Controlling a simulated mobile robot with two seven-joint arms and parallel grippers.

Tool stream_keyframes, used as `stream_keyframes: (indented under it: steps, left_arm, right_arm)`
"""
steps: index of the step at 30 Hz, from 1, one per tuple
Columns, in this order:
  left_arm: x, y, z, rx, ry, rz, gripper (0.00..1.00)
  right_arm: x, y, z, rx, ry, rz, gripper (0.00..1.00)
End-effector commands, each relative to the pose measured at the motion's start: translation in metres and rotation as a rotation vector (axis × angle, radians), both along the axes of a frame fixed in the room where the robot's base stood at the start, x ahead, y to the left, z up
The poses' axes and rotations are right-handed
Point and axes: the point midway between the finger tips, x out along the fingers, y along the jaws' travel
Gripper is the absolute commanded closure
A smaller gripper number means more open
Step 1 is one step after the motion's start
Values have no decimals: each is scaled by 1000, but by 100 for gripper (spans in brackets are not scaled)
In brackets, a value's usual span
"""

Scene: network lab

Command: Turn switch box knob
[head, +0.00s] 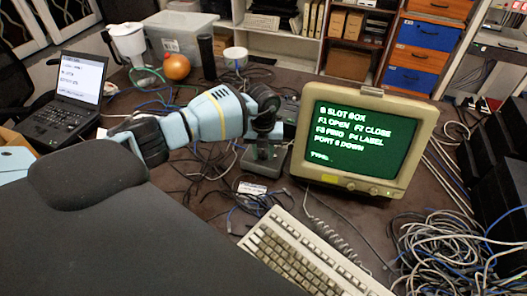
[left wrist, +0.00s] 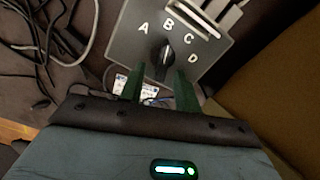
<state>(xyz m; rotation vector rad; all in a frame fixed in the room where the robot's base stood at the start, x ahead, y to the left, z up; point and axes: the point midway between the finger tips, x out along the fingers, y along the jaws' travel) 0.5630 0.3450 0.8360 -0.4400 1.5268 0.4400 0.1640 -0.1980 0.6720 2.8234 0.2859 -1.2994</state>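The switch box (left wrist: 130,45) is a grey box with the letters A, B, C and D in an arc around a black knob (left wrist: 165,54). Its pointing direction is hard to read, roughly towards B. In the head view the box (head: 264,160) stands left of the monitor, partly hidden by my left gripper (head: 265,128). In the left wrist view my left gripper (left wrist: 160,88) has its two dark green fingers apart, with the knob in line with the gap between them. Whether they touch it cannot be told. My right gripper is in neither view.
Loose cables (head: 440,245) cover much of the table. A laptop (head: 75,85), an orange round object (head: 176,66) and a white pitcher (head: 128,42) are back left.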

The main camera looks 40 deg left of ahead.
Motion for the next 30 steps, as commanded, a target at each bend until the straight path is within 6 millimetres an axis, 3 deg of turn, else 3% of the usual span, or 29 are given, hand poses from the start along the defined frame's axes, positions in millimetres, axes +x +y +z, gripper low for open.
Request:
stream_keyframes:
  steps: [5,12,23,30]
  left_arm:
    - [0,0,0,0,0,0,69]
    - [0,0,1,0,0,0,100]
    - [0,1,1,1,-1,-29,100]
    - [0,3,2,1,-3,-157,100]
  right_arm:
    - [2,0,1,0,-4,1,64]
    - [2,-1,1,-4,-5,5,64]
    - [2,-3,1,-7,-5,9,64]
    - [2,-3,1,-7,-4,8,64]
